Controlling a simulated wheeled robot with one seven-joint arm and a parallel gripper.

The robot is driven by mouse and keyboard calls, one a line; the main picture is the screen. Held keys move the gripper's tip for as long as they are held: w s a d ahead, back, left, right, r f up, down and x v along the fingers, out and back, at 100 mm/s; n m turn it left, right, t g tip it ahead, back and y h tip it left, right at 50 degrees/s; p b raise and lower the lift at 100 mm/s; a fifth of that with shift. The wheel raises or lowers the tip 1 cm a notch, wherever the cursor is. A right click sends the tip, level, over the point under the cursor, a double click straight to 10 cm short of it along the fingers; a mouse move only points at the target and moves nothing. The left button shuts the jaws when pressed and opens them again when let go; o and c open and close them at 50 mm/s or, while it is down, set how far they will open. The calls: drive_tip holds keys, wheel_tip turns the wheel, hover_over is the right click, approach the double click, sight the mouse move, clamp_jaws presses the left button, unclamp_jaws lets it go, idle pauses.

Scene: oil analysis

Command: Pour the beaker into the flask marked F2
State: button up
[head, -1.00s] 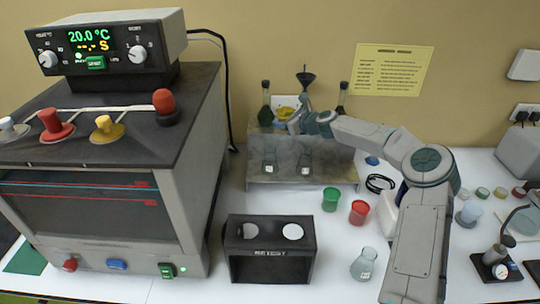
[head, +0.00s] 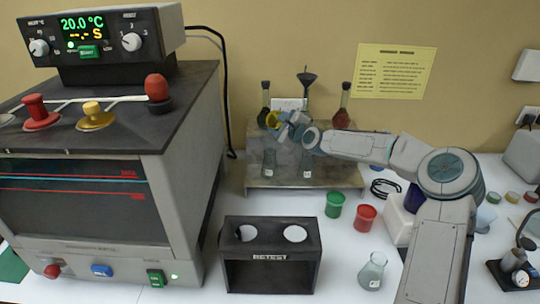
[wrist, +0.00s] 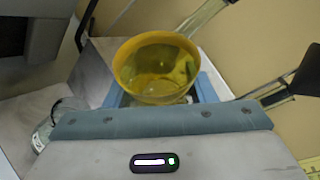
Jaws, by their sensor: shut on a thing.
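My gripper (head: 285,126) is shut on a yellow, see-through beaker (head: 272,120), held tilted to the left above the rack's left end. The beaker fills the middle of the wrist view (wrist: 157,70), where its rim and inside show; how much liquid it holds is hard to tell. Below it, a clear conical flask (head: 269,163) stands at the rack's left, and another conical flask (head: 306,166) stands to its right. A third conical flask (head: 373,271) stands on the table front. Their labels are too small to read, so I cannot tell which is F2.
The grey rack (head: 285,184) also bears tall dark flasks (head: 265,98) and a black funnel (head: 305,78). A black RETEST box (head: 270,255), green cup (head: 334,204) and red cup (head: 365,217) stand in front. A large oven-like machine (head: 85,190) fills the left.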

drive_tip(key=shift+f+n+t+b, duration=0.4)
drive_tip(key=shift+f+n+b, duration=0.05)
drive_tip(key=shift+n+b, duration=0.2)
drive_tip(key=shift+r+n, duration=0.25)
drive_tip(key=shift+n, duration=0.1)
drive_tip(key=shift+r+n+t+b, duration=0.2)
drive_tip(key=shift+n+t+b, duration=0.1)
drive_tip(key=shift+n+b, duration=0.15)
drive_tip(key=shift+s+a+f+n+t+b, duration=0.15)
drive_tip(key=shift+f+n+t+b, duration=0.45)
drive_tip(key=shift+b, duration=0.85)
drive_tip(key=shift+r, duration=0.3)
drive_tip(key=shift+d+f, duration=0.1)
drive_tip(key=shift+d, duration=0.1)
drive_tip(key=shift+w+d+n, duration=0.1)
drive_tip(key=shift+w+n, duration=0.15)
drive_tip(key=shift+w, duration=0.05)
drive_tip(key=shift+w+d+f+n+y+b, duration=0.15)
drive_tip(key=shift+f+n+y+b, duration=0.35)
drive_tip(key=shift+b, duration=1.1)
drive_tip(key=shift+s+a+r+n+t+y+b, duration=0.15)
drive_tip(key=shift+r+n+b, duration=0.15)
drive_tip(key=shift+n+b, duration=0.45)
drive_tip(key=shift+s+a+r+n+t+y+b, duration=0.15)
drive_tip(key=shift+r+n+b, duration=0.15)
drive_tip(key=shift+n+b, duration=0.4)
